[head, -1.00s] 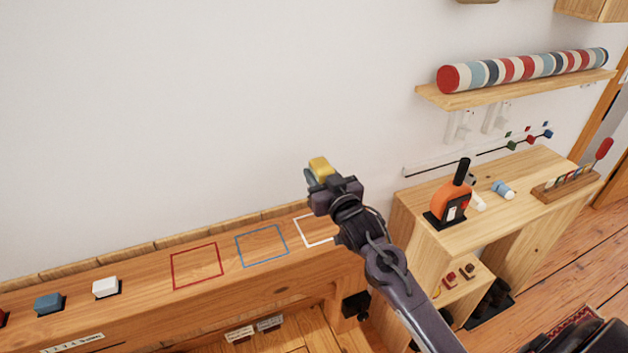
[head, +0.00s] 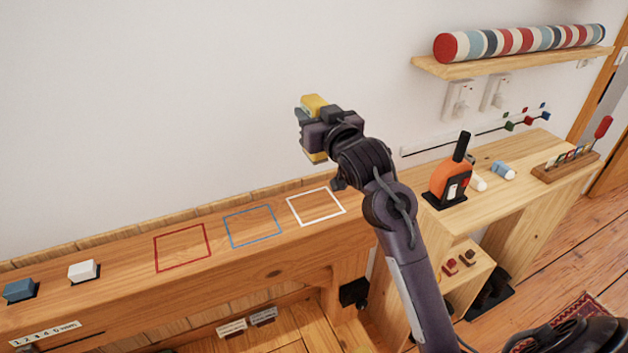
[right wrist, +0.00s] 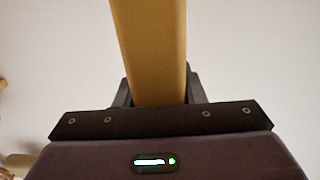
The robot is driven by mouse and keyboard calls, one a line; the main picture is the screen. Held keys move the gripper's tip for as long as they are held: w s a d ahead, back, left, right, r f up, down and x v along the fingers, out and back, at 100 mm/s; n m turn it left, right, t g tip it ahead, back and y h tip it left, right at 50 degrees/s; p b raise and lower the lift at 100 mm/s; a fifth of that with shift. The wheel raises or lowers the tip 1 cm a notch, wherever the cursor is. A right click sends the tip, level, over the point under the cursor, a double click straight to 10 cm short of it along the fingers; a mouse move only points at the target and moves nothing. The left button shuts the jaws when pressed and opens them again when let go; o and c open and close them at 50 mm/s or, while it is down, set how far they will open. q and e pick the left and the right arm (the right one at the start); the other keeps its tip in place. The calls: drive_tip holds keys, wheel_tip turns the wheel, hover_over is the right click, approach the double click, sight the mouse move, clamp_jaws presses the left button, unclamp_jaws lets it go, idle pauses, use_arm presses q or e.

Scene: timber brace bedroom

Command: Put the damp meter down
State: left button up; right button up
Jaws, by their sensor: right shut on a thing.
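The damp meter (head: 315,103), a yellow bar-like thing, is held in my right gripper (head: 308,122). Its yellow ends show above and below the jaws in the head view. In the right wrist view the damp meter (right wrist: 150,50) stands between the jaws (right wrist: 158,92), and its far end runs out of the picture. The right gripper is shut on it, in the air in front of the white wall, above the timber beam (head: 120,285). My left gripper is not in view.
The beam's top bears empty red (head: 182,248), blue (head: 252,227) and white (head: 316,207) outlines. A white block (head: 83,270) and a blue block (head: 18,290) sit left of them. An orange tool (head: 450,184) stands on the wooden bench at right, below a shelf (head: 510,64).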

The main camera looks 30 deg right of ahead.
wheel_tip(320, 180, down, 14)
drive_tip(key=p, duration=0.1)
drive_tip(key=shift+f, duration=0.1)
idle(0.4)
drive_tip(key=o, duration=0.6)
drive_tip(key=shift+f, duration=0.2)
drive_tip(key=shift+c, duration=0.2)
drive_tip(key=o, duration=0.4)
drive_tip(key=shift+o, duration=0.2)
drive_tip(key=shift+r, duration=0.1)
